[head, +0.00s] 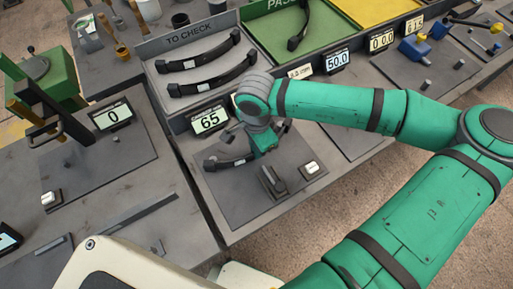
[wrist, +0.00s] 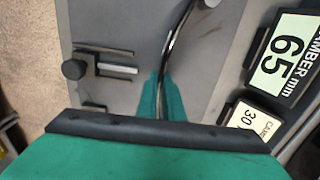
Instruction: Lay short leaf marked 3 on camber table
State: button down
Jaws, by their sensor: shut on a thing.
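A dark curved short leaf (head: 212,163) is held edge-on over the camber table (head: 232,205) in the head view; its marking cannot be read. In the wrist view the leaf (wrist: 178,42) runs up from between the green fingertips. My gripper (head: 265,143) is shut on it, with the wrist above hiding part of the leaf. In the wrist view my gripper (wrist: 157,100) is low over the grey plate. I cannot tell whether the leaf touches the table. The camber display (head: 209,120) reads 65, also in the wrist view (wrist: 284,57).
The TO CHECK tray (head: 160,70) holds two dark leaves (head: 205,65). The green PASS tray (head: 262,33) holds another dark piece. A dark clamp-like post (head: 272,180) and a small white-topped block (head: 310,168) stand on the camber table. A press with a display reading 0 (head: 112,116) stands left.

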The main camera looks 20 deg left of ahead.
jog(key=shift+a+f, duration=0.1)
jog(key=shift+f, duration=0.05)
dwell(0.5)
jog(key=c, duration=1.3)
grip_release()
jog(key=shift+c, duration=0.2)
jog(key=shift+r, duration=4)
